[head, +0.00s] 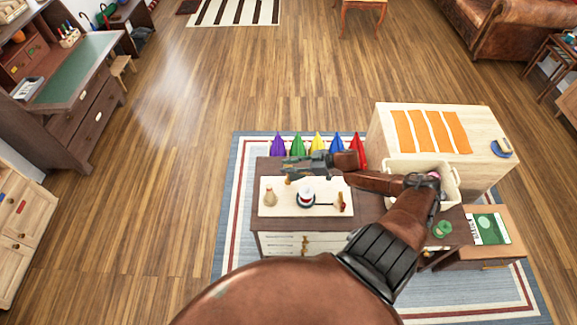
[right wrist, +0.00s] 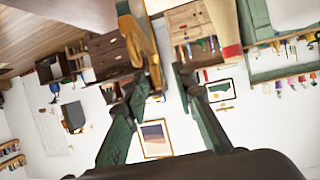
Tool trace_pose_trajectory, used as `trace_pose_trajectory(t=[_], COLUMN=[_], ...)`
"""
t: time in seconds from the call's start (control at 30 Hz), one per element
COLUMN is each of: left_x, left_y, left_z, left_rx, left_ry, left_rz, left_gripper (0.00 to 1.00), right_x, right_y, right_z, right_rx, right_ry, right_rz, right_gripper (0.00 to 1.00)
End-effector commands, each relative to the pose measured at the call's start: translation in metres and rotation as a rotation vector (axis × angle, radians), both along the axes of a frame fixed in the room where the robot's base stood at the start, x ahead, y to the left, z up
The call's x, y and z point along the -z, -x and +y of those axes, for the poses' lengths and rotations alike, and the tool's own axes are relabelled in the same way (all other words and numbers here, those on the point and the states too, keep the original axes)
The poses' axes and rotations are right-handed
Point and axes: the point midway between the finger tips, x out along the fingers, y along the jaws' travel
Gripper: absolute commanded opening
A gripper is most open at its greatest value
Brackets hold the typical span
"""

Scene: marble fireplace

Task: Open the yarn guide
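A pale board (head: 325,183) lies on the dark cabinet top. On it are a rounded wooden piece (head: 270,196) at the left, a white and red piece in a dark ring (head: 306,197) in the middle, and a small upright wooden piece (head: 340,203) at the right. A dark rod runs from the ring to the right piece. I cannot tell which part is the yarn guide. My right gripper (head: 290,166) hangs over the board's back edge, pointing left. In the right wrist view its fingers (right wrist: 163,85) are spread with nothing held between them. My left gripper is out of view.
Several coloured cones (head: 298,146) stand in a row behind the cabinet. At the right are a cream bin (head: 394,166), a pale chest with orange strips (head: 430,132), a green round item (head: 442,229) and a green-and-white booklet (head: 488,229). My right arm covers the cabinet's right part.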

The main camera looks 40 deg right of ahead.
Motion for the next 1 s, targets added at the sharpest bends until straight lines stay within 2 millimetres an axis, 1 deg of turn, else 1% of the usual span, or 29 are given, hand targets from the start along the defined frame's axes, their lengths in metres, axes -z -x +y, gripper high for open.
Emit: trace_pose_trajectory(t=[0.13,0.27,0.5,0.7,0.83,1.0], left_x=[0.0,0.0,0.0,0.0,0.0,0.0], left_y=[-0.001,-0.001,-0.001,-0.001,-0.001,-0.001], left_z=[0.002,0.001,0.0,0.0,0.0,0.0], left_rx=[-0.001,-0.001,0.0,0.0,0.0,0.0], left_ry=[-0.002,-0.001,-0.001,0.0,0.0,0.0], left_rz=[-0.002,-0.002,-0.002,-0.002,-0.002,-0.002], left_gripper=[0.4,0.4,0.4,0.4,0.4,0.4], right_x=[-0.001,-0.007,-0.026,-0.039,-0.044,-0.046], right_y=[0.003,0.016,0.054,0.079,0.088,0.091], right_z=[-0.002,-0.011,-0.038,-0.056,-0.062,-0.065], right_rx=[0.0,0.0,0.0,0.0,0.0,0.001], right_ry=[0.0,0.002,0.003,0.001,0.001,0.0], right_rz=[0.0,0.002,0.004,0.003,0.001,0.0], right_gripper=[0.25,0.25,0.25,0.25,0.25,0.25])
